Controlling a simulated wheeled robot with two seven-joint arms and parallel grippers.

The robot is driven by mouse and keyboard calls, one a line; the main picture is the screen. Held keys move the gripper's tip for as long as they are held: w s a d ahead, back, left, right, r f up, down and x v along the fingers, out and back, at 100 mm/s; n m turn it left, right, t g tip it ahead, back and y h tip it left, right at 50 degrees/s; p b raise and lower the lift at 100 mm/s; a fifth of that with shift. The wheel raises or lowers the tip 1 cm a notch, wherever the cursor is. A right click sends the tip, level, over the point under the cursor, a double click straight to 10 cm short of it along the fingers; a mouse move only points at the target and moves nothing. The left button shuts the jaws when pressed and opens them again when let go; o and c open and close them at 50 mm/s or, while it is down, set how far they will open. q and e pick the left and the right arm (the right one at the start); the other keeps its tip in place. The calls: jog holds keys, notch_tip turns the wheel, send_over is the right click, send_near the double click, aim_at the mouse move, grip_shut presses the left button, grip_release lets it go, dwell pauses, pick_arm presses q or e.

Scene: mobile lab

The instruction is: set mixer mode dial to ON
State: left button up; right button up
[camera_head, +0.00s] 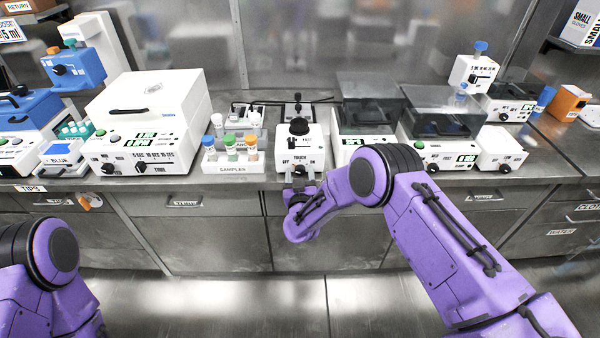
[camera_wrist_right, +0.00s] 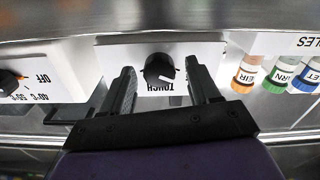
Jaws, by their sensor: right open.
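The mixer (camera_head: 313,144) is a small white box with a dark round top, standing at the counter's front edge. Its front panel shows TOUCH and OFF in the head view, where my right gripper (camera_head: 300,188) partly covers the lower front. In the right wrist view, the black mode dial (camera_wrist_right: 159,68) sits on the white panel above upside-down TOUCH lettering. Its pale pointer mark slants toward the lower right of that picture. My right gripper (camera_wrist_right: 163,80) is open, with one finger on each side of the dial and visible space between. My left gripper is out of view.
A white rack of sample tubes (camera_head: 231,166) stands left of the mixer. A lidded device with a display (camera_head: 368,120) stands close on its right. Drawers (camera_head: 185,203) lie below the counter edge.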

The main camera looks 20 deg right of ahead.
jog(key=shift+w, duration=0.1)
jog(key=shift+c, duration=0.2)
jog(key=c, duration=1)
